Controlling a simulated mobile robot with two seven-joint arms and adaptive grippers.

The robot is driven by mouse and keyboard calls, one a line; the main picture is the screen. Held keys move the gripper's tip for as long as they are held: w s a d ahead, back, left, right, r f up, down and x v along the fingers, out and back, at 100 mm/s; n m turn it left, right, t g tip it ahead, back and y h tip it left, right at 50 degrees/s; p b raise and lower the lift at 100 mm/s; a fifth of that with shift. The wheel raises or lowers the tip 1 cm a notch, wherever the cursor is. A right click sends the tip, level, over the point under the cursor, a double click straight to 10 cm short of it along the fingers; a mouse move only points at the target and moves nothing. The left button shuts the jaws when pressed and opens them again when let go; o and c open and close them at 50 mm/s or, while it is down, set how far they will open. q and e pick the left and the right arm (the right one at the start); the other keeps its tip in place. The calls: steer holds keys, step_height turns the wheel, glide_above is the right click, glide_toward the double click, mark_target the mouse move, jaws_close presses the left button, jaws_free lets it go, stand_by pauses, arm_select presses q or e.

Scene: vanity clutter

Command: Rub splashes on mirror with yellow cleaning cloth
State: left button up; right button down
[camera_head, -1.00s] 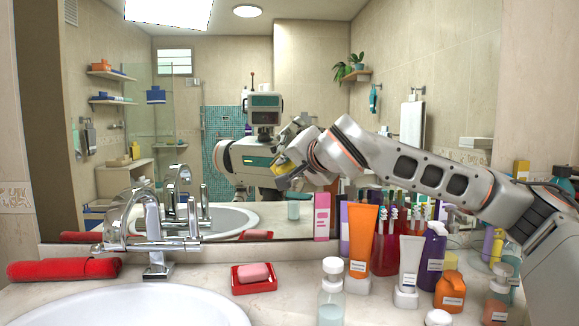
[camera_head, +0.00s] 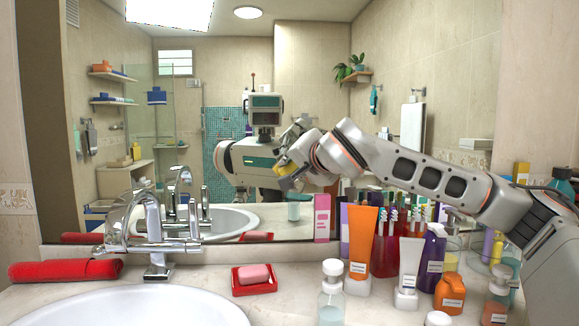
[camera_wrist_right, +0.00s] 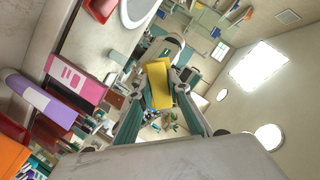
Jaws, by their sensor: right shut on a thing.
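The mirror (camera_head: 300,85) fills the wall behind the counter and reflects the room and my own body. My right arm reaches in from the right, and its gripper (camera_head: 292,164) is in front of the mirror, above the counter. It is shut on the yellow cleaning cloth (camera_head: 284,168). In the right wrist view the cloth (camera_wrist_right: 160,84) is between the fingertips of my right gripper (camera_wrist_right: 162,76). I cannot tell whether the cloth touches the glass. I cannot make out any splashes. My left gripper is not directly in view.
Below the arm stand a pink box (camera_head: 322,218), an orange tube (camera_head: 361,240), a red toothbrush holder (camera_head: 384,258) and several bottles. A chrome faucet (camera_head: 155,235), red rolled towel (camera_head: 66,271) and soap dish (camera_head: 254,287) are left. The mirror's upper middle is unobstructed.

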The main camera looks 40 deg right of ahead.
steer(key=shift+s+d+r+p, duration=0.25)
steer(key=shift+s+d+p, duration=0.2)
steer(key=shift+s+d, duration=0.45)
arm_select(q)
steer(key=shift+w+r, duration=0.3)
steer(key=shift+r, duration=0.3)
steer(key=shift+w+r, duration=0.25)
steer(key=shift+r, duration=0.3)
arm_select(e)
steer(key=shift+d+f, duration=0.15)
steer(key=shift+d, duration=0.3)
